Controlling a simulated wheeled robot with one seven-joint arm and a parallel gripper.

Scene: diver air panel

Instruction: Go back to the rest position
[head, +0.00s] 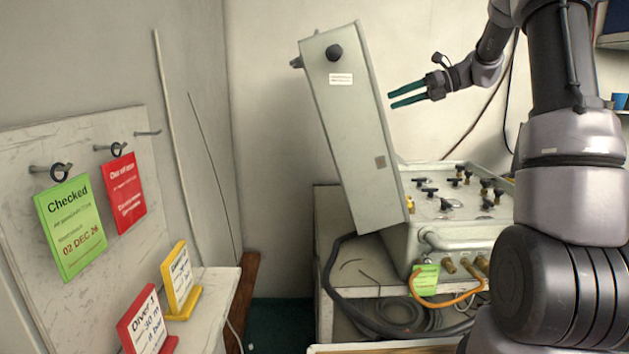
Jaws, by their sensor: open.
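My gripper (391,97) shows in the head view at the upper middle, with two teal fingers pointing left. The fingers are apart with nothing seen between them. It is in the air just right of the raised grey-green lid (350,140) of the air panel case. I cannot tell whether the fingertips touch the lid. The panel (450,200) with several black knobs lies below my gripper. My arm comes in from the right side and hides the panel's right end.
A board (110,220) at left carries a green "Checked" tag (72,226) and a red tag (123,192) on hooks. Yellow (180,280) and red (146,325) signs stand below. A green tag (426,279) and orange cord (450,301) hang at the case front. Black hoses lie beneath.

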